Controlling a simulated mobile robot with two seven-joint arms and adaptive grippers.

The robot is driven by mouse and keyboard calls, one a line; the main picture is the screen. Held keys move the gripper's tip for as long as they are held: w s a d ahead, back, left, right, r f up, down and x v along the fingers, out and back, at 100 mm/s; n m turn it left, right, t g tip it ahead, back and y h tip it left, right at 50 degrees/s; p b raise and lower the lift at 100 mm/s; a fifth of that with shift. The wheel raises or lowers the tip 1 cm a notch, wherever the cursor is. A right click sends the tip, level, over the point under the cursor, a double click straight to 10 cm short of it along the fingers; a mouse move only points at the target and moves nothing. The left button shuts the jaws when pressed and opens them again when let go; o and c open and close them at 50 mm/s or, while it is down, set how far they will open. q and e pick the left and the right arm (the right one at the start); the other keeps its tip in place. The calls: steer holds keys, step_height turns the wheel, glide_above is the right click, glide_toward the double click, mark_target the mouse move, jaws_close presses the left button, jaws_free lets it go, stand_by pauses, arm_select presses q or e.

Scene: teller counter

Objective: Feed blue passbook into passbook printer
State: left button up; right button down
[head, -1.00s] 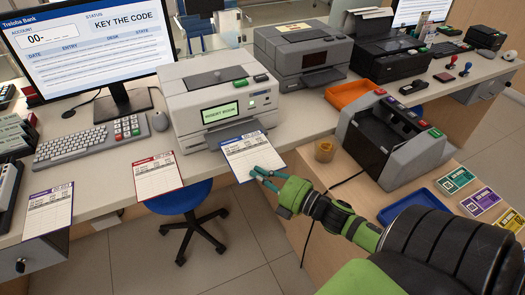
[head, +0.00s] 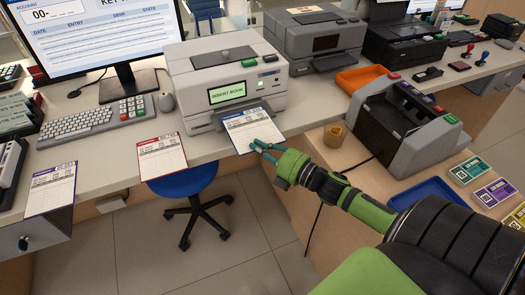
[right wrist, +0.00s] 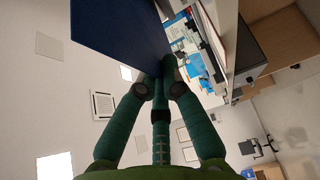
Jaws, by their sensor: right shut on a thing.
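The blue-edged passbook (head: 249,128) is at the front slot of the passbook printer (head: 226,82), with its far edge at the slot mouth. My right gripper (head: 264,148) is shut on the near edge of the passbook. In the right wrist view the dark blue cover (right wrist: 118,32) lies between the fingers (right wrist: 162,82). The printer's green screen reads INSERT BOOK. I cannot tell how far the passbook's edge reaches into the slot. My left gripper is not in view.
A red passbook (head: 162,156) and a purple one (head: 50,188) lie at the counter's front edge, left of the printer. A keyboard (head: 95,121) and monitor stand further left. A grey counting machine (head: 403,125) and an orange tray (head: 360,78) are to the right.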

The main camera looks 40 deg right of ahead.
mark_target(251, 133)
steer(key=shift+w+d+f+b, duration=0.15)
steer(key=shift+w+b, duration=0.15)
steer(key=shift+w, duration=0.15)
steer(key=shift+w+d+b, duration=0.2)
steer(key=shift+w+b, duration=0.1)
steer(key=shift+w, duration=0.6)
steer(key=shift+w+d+b, duration=0.25)
steer(key=shift+w+b, duration=0.1)
steer(key=shift+w, duration=0.6)
steer(key=shift+w+d+b, duration=0.2)
steer(key=shift+w+b, duration=0.1)
steer(key=shift+w, duration=0.6)
steer(key=c, duration=1.3)
jaws_free()
steer(key=shift+s+a+p, duration=0.2)
steer(key=shift+s+p, duration=0.2)
steer(key=shift+s, duration=0.25)
steer(key=shift+s+a+p, duration=0.15)
steer(key=shift+s+p, duration=0.2)
steer(key=shift+s, duration=0.3)
steer(key=shift+s+a+p, duration=0.25)
steer(key=shift+s+p, duration=0.25)
steer(key=shift+s, duration=0.55)
steer(key=shift+s+a+p, duration=0.2)
steer(key=shift+s+p, duration=0.3)
steer(key=shift+s, duration=0.55)
